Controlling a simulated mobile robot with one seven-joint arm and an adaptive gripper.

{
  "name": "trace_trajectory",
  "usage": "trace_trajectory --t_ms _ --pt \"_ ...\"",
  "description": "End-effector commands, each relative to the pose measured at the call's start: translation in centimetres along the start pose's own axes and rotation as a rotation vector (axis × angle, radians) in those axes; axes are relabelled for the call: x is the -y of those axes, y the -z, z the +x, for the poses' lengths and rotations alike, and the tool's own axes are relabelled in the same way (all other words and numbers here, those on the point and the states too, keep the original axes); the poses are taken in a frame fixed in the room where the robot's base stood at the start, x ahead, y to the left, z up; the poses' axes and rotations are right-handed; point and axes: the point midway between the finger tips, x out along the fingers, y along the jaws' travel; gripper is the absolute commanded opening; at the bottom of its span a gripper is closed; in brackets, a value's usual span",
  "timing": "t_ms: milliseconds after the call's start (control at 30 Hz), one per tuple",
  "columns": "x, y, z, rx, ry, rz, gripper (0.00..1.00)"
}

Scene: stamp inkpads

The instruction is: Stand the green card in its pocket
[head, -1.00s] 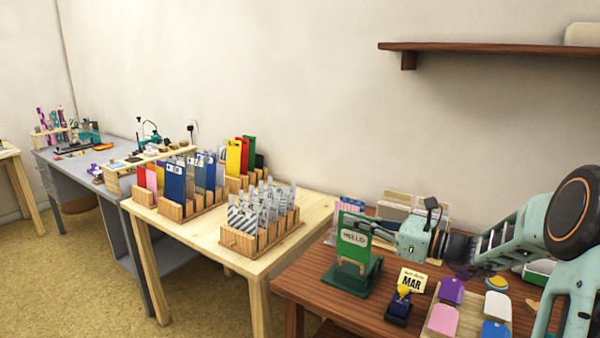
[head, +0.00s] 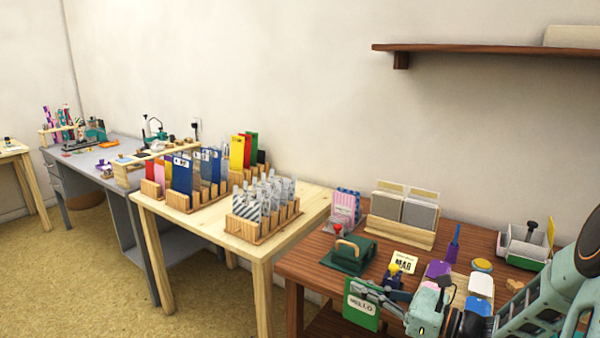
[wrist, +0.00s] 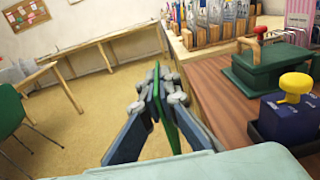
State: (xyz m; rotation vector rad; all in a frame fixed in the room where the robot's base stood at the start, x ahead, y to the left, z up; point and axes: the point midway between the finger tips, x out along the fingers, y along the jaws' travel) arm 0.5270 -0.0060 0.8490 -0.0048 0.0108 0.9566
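The green card (head: 361,311) with a white HELLO label is held upright at the front edge of the brown table. My gripper (head: 378,292) is shut on it. In the wrist view the card (wrist: 164,112) shows edge-on between my fingers (wrist: 160,98), over the floor. On the pale table stand slotted wooden racks: a front rack (head: 258,234) with striped grey cards, a left rack (head: 190,205) with blue and other cards, and a back rack (head: 233,184) with red, yellow and green cards. I cannot tell which slot is the green card's pocket.
A green handled press (head: 349,254), a dark blue stamp with yellow knob (head: 393,281) and a MAR card (head: 409,263) stand on the brown table (head: 300,266). A grey card holder (head: 402,226) is behind. A shelf (head: 500,50) hangs above. Floor is clear in front.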

Motion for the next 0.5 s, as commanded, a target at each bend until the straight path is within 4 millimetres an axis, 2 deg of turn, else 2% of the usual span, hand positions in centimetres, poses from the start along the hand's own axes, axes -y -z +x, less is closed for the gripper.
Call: trace_trajectory --t_ms 167,200,500 --pt "-3.3 2.4 -1.5 0.014 0.009 0.006 0.0" --pt "-3.0 1.2 -1.4 0.013 0.007 -0.001 0.0" --pt "-2.8 -2.1 -1.4 0.012 0.007 -0.001 0.0"
